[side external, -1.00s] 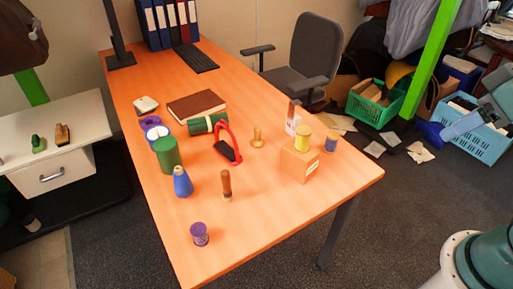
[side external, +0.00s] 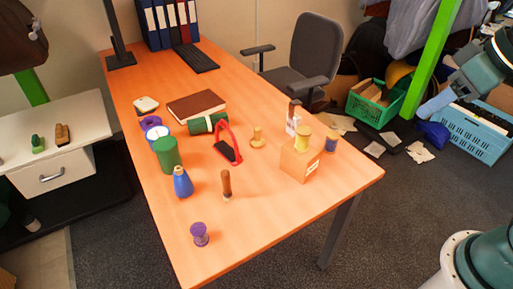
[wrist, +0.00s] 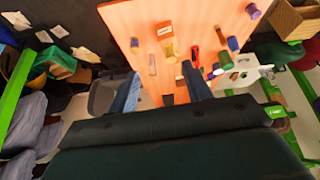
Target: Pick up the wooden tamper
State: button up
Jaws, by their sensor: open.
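A darker brown wooden-handled tool (side external: 226,184) stands nearer the front, so I cannot be fully sure which is meant. My gripper (side external: 430,108) is off the table at the right, above the floor by the crates. In the wrist view my gripper (wrist: 160,88) is open and empty, its two fingers apart, with the tabletop beyond them.
A wooden block with a yellow spool (side external: 304,140), a brown-and-white bottle (side external: 293,118) and a blue spool (side external: 331,143) stand to the right. The front right tabletop is clear.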

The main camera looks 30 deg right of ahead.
jog(key=w+a+f+n+y, duration=0.1)
jog(key=w+f+n, duration=0.1)
jog(key=w, duration=0.9)
jog(key=w+a+f+n+y, duration=0.1)
jog(key=w+f, duration=0.1)
jog(key=w, duration=1)
jog(key=n+y, duration=0.1)
jog(key=n, duration=0.2)
send_near(260, 129)
jog(key=v, duration=0.3)
jog(key=shift+d+r, duration=0.2)
jog(key=shift+d, duration=0.1)
jog(key=shift+f, duration=0.1)
jog(key=shift+x, duration=4.25)
jog(key=shift+a, duration=0.2)
jog(key=shift+x, duration=2.5)
